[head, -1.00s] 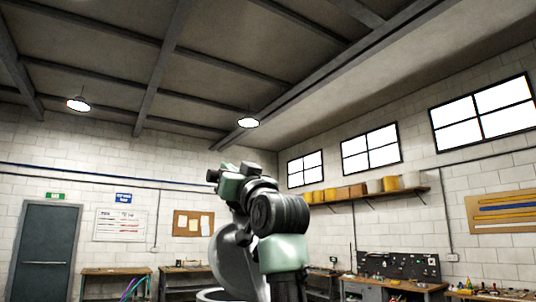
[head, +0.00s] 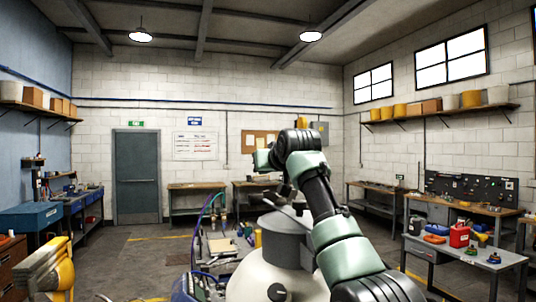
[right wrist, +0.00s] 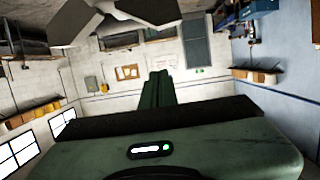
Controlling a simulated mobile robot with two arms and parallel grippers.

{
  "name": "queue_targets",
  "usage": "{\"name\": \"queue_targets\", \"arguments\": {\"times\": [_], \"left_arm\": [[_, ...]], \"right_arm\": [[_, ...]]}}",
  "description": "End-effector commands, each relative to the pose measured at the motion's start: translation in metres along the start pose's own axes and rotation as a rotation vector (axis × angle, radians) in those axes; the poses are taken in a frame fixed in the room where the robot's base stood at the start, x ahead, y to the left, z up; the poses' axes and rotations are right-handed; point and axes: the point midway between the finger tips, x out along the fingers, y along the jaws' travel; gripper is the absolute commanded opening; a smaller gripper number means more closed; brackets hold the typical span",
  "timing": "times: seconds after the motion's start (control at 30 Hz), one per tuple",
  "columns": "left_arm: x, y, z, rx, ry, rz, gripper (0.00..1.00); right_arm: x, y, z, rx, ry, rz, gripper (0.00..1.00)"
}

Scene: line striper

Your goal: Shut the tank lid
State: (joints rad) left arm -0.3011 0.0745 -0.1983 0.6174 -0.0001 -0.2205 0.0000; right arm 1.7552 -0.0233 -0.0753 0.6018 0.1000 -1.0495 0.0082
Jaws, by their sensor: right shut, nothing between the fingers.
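The white tank (head: 262,280) stands at the bottom centre of the head view, with a broad grey neck on top. The round grey tank lid (head: 284,222) appears to lie about flat on this neck. My right arm covers its right side, so I cannot tell whether it is fully seated. My right arm comes in from the bottom right and bends above the lid. In the right wrist view the grey fingers of my right gripper (right wrist: 112,12) show at the top edge, shut and empty. My left gripper is not in view.
Hoses and a machine frame (head: 215,245) stand left of the tank. A yellow machine part (head: 48,272) is at the lower left. A grey work table (head: 465,252) with a red can (head: 459,236) stands at the right. The floor toward the door (head: 136,175) looks mostly clear.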

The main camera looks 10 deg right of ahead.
Motion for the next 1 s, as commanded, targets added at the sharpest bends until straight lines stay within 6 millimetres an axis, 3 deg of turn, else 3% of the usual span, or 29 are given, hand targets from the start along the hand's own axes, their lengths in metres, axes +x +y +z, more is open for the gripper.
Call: {"name": "queue_targets", "arguments": {"times": [0.4, 0.87, 1.0], "left_arm": [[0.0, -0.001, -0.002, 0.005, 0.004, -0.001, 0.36], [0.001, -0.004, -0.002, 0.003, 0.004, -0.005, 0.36], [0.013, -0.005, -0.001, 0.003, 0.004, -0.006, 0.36]], "right_arm": [[0.014, 0.0, 0.017, -0.001, -0.069, -0.001, 0.0], [0.014, 0.0, 0.017, -0.001, -0.07, -0.001, 0.0], [0.007, 0.0, 0.019, -0.001, -0.067, -0.001, 0.0]]}}
